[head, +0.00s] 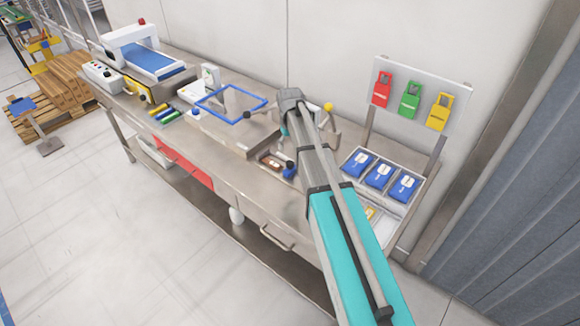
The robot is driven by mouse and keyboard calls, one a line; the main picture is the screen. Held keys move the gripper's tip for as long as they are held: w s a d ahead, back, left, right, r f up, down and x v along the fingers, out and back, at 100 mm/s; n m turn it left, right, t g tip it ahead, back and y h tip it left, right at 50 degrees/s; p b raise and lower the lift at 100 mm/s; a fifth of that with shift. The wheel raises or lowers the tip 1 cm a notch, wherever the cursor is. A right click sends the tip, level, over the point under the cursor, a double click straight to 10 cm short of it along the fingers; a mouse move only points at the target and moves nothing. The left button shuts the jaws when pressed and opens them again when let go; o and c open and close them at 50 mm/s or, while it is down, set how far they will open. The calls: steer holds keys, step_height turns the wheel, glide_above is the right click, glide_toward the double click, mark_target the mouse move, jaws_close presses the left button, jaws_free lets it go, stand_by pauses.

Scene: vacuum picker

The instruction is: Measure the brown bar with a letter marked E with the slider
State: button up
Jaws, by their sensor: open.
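A small brown piece (270,161) with a pale mark lies on the steel workbench, just left of my arm. It may be the brown bar, but its letter is too small to read. A dark blue knob (290,170) stands right beside it, partly against my forearm. I cannot tell whether this knob belongs to the slider; no slider shows clearly. My arm reaches over the bench from the lower right, and its wrist bends down near the back wall.
A blue frame (231,103) stands left of my arm. Coloured cylinders (164,115) and a blue-belted machine (152,62) are farther left. A tray (402,208) with blue packets stands right, below a board (456,78) with red, green and yellow tags.

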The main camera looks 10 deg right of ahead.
mark_target(290, 162)
steer(key=shift+f+b, duration=4.05)
steer(key=shift+f, duration=0.3)
